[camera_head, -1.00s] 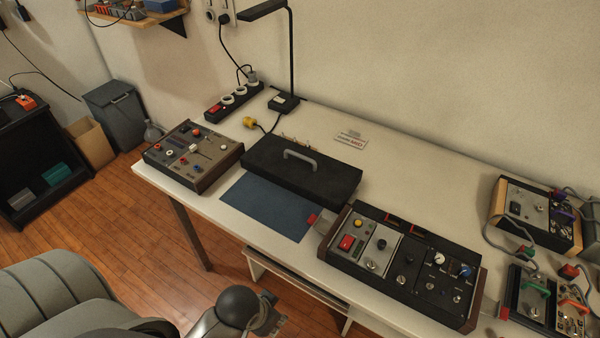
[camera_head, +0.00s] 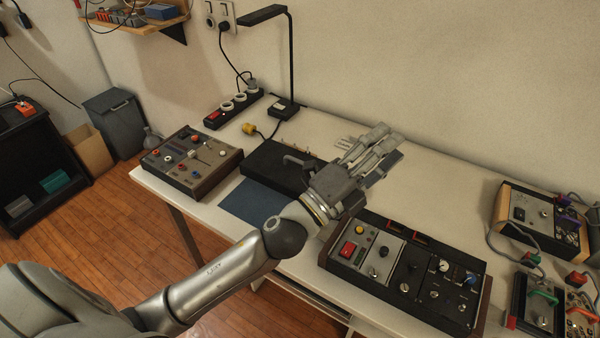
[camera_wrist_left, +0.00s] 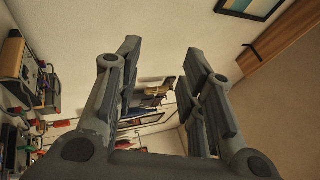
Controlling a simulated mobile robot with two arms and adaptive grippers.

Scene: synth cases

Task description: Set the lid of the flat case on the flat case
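The black lid (camera_head: 262,168) with a grey handle (camera_head: 292,160) lies flat on the table behind a blue mat. My left forearm and hand cover its right part in the head view. A wide black case (camera_head: 405,275) with knobs and brown ends stands to the right of it, and a smaller grey-topped case (camera_head: 190,160) to the left. I cannot tell which one is the flat case. My left gripper (camera_head: 383,145) is above the table, right of the handle. Its fingers are spread and empty in the left wrist view (camera_wrist_left: 163,55). My right gripper is out of view.
The blue mat (camera_head: 250,203) lies bare at the table's front. A black desk lamp (camera_head: 288,60) and a power strip (camera_head: 232,110) stand behind. More cabled cases (camera_head: 538,215) are at the right. The back middle of the table (camera_head: 440,180) is clear.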

